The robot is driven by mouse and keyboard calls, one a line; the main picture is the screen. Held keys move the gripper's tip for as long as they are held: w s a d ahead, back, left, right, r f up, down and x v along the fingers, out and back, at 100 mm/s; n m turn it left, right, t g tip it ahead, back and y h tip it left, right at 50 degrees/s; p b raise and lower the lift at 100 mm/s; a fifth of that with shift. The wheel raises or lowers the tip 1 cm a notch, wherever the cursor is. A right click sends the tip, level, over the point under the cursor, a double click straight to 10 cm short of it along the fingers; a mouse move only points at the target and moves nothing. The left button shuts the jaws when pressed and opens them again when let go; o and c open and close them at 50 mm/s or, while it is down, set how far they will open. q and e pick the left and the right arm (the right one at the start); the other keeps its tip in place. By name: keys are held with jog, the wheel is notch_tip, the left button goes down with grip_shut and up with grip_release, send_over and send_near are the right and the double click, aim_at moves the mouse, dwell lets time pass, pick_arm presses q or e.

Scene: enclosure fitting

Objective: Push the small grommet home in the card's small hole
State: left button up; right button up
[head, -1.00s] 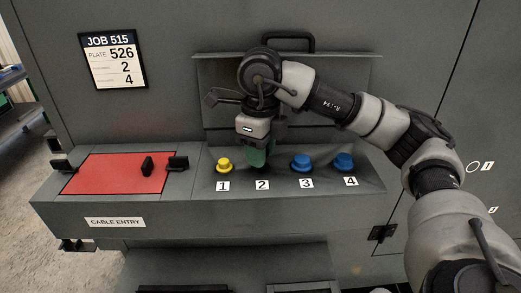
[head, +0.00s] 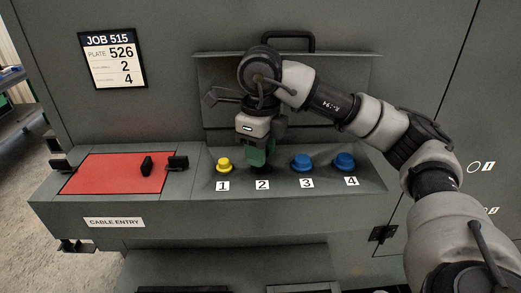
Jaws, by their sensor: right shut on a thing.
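My right gripper (head: 260,160) points down at the place marked 2 on the sloped ledge. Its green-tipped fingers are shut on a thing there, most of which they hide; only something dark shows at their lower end. A small yellow grommet (head: 224,166) stands at place 1, and two larger blue grommets stand at places 3 (head: 302,163) and 4 (head: 345,162). The job card (head: 112,60) on the wall reads JOB 515, plate 526, then 2 and 4; its small print is unreadable. My left gripper is not in view.
A red plate (head: 105,173) lies left on the ledge above the CABLE ENTRY label (head: 114,222), with black clamps at its sides and a black upright piece on it. I see no holes in it. A black handle (head: 287,38) sticks out above my right wrist.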

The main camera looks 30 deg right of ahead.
jog(key=shift+f+b, duration=0.95)
jog(key=shift+f, duration=0.1)
jog(key=o, duration=1)
